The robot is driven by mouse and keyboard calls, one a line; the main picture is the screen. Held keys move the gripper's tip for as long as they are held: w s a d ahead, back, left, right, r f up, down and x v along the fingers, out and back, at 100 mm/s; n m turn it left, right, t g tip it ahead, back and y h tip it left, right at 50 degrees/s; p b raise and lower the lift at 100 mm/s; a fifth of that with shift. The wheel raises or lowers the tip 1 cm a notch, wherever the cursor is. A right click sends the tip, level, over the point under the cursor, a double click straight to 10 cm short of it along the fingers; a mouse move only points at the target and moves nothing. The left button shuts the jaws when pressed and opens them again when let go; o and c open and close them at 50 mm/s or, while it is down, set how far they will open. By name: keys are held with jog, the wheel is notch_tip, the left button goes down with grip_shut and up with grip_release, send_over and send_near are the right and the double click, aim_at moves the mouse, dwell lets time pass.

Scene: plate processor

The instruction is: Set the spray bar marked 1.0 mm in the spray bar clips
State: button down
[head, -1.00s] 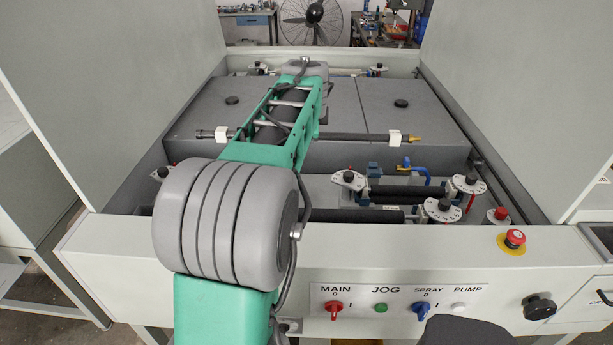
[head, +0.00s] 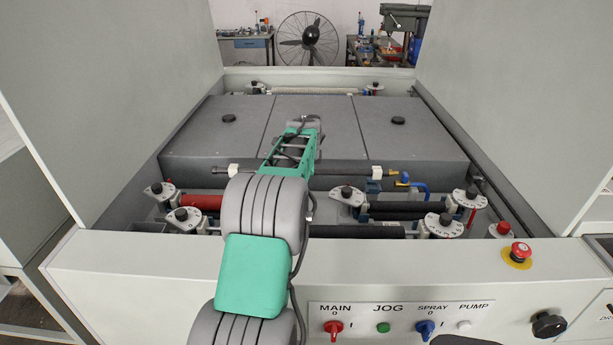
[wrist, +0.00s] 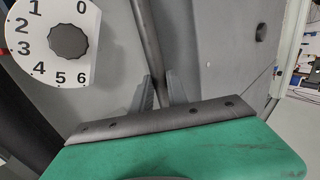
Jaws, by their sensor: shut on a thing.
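The dark spray bar (head: 345,172) lies crosswise in the head view, in front of the grey covers. It carries a white block near each end and has a brass tip at its right; any marking is too small to read. My gripper (wrist: 160,82) is shut on the bar in the wrist view, a finger on each side of the bar (wrist: 148,40). In the head view my arm hides the fingers and the bar's middle.
Numbered dials with black knobs stand around the rollers, one close by in the wrist view (wrist: 68,40). A red roller (head: 202,202) is at left, a black roller (head: 355,231) at front. Grey covers (head: 310,128) lie behind the bar. Tall side panels flank the bay.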

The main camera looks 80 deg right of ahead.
jog(key=shift+d+x, duration=0.2)
jog(key=shift+x, duration=1)
jog(key=shift+d+f+p, duration=0.15)
jog(key=shift+f+p, duration=0.2)
jog(key=shift+f, duration=1.25)
jog(key=shift+f, duration=0.1)
jog(key=shift+f, duration=0.2)
jog(key=c, duration=1.3)
grip_release()
jog(key=shift+r, duration=0.1)
jog(key=b+v, duration=0.2)
jog(key=v, duration=1)
jog(key=shift+r, duration=0.15)
jog(key=shift+w+r, duration=0.1)
